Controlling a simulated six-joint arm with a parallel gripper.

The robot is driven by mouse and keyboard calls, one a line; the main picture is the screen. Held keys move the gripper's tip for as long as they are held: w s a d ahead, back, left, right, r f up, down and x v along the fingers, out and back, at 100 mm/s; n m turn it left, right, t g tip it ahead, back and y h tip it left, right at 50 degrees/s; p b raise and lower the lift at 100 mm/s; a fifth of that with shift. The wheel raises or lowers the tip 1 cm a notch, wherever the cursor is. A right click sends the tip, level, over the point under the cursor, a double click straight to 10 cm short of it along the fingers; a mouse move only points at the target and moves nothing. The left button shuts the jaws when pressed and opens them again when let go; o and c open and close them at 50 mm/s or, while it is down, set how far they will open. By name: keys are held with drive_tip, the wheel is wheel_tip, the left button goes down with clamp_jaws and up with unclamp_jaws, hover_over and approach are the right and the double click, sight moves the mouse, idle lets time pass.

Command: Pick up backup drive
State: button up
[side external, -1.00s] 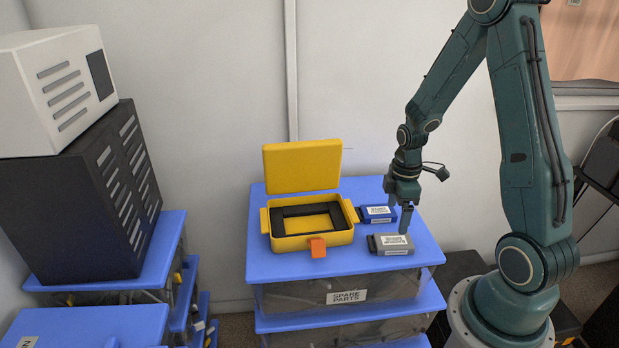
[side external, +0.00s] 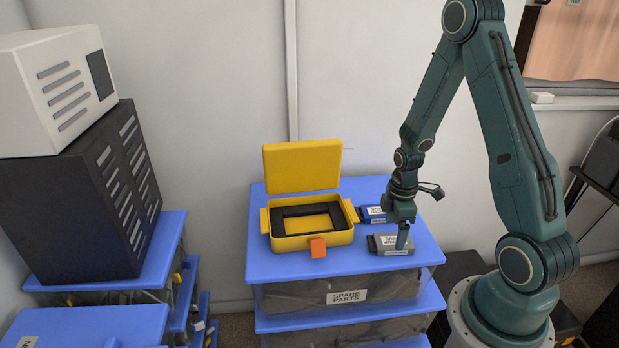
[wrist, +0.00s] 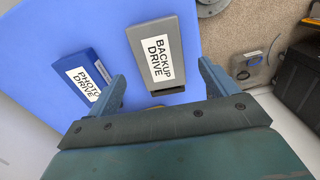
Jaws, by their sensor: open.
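The backup drive (wrist: 147,50) is a grey box with a white label reading BACKUP DRIVE in the wrist view. In the side view the grey drive (side external: 381,245) lies flat on the blue top of the parts cabinet. My gripper (wrist: 163,88) is open, with one finger on each side of the backup drive's near end in the wrist view. In the side view my gripper (side external: 400,238) is low at the drive, and its front finger hides part of it. I cannot tell whether the fingers touch the drive.
A blue photo drive (wrist: 81,75) lies left of the backup drive, close to my left finger. It also shows behind my gripper in the side view (side external: 373,213). An open yellow case (side external: 313,240) stands left of the drives. The blue cabinet top (side external: 290,268) is clear in front.

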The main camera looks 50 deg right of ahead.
sight(393, 240)
drive_tip(key=shift+f, duration=1.7)
drive_tip(key=c, duration=1.2)
